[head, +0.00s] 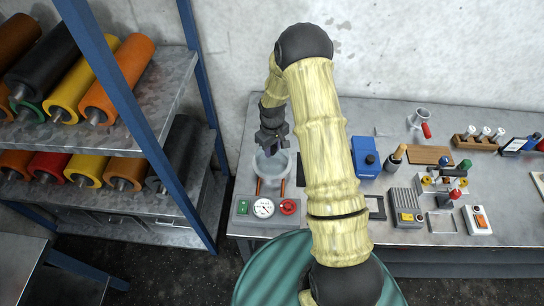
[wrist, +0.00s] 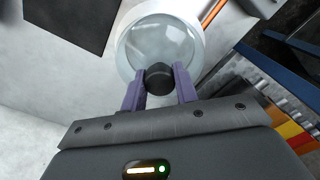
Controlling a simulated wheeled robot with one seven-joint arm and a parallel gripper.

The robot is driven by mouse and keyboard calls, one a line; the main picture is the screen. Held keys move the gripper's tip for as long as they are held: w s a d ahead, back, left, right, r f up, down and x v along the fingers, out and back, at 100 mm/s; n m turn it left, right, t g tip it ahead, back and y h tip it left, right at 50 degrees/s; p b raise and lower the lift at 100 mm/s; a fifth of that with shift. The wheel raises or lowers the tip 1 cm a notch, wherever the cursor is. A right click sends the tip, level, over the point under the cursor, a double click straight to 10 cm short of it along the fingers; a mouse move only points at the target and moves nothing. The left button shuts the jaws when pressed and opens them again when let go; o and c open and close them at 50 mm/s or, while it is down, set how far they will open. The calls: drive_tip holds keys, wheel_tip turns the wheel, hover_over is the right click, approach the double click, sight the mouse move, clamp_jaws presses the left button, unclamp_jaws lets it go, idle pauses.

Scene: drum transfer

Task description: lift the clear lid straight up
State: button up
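The clear lid (wrist: 160,47) is a round, see-through disc with a dark knob (wrist: 159,78) in its middle. In the wrist view the purple fingers of my gripper (wrist: 159,84) stand on both sides of the knob and appear closed against it. In the head view my gripper (head: 270,146) is above the pale round vessel (head: 282,173) on the bench. The lid lies at or just over the vessel's white rim; I cannot tell whether they touch. My gripper and arm hide part of the vessel's top.
A gauge panel (head: 264,208) with a red knob sits in front of the vessel, with copper-coloured pipes between. A blue box (head: 364,157) and small tools stand to the right. A blue-framed rack (head: 140,110) with coloured rollers is on the left. A green drum (head: 262,272) is in front.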

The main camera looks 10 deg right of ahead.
clamp_jaws()
drive_tip(key=shift+r, duration=0.1)
drive_tip(key=shift+w+r+b, duration=0.15)
drive_tip(key=shift+r+b, duration=0.25)
drive_tip(key=shift+r, duration=0.15)
wheel_tip(320, 180, up, 9)
drive_tip(key=b, duration=0.3)
drive_tip(key=shift+f, duration=0.1)
